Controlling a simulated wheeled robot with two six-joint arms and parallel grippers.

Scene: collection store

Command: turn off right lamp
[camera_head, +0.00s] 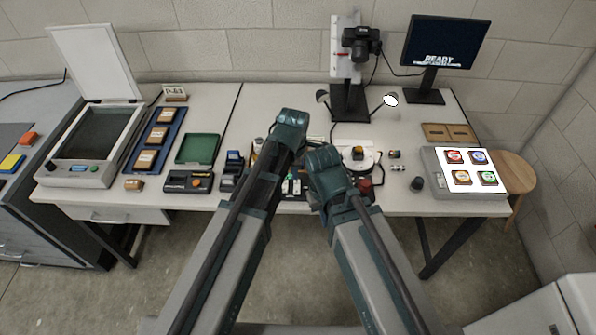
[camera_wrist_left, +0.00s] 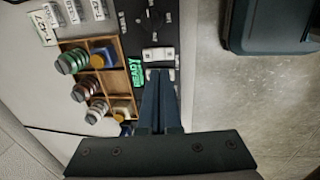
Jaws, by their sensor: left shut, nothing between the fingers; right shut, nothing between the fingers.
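The right lamp (camera_head: 390,99) glows bright white at the right of the camera stand in the head view. The left lamp (camera_head: 322,97) on the other side looks dark. My left gripper (camera_wrist_left: 158,75) is shut and empty in the left wrist view. Its fingertips are close to a white switch block (camera_wrist_left: 158,54) on a black panel (camera_wrist_left: 135,18); I cannot tell whether they touch. In the head view my left gripper (camera_head: 291,122) is above the bench, fingers hidden. My right gripper (camera_head: 325,162) is lower beside it, its fingertips also hidden.
A wooden tray (camera_wrist_left: 86,43) with several spools lies beside the panel. In the head view, a camera (camera_head: 361,42) on a stand, a monitor (camera_head: 437,43) and a lit pad (camera_head: 428,162) stand on the bench. My arms cover part of the bench's front.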

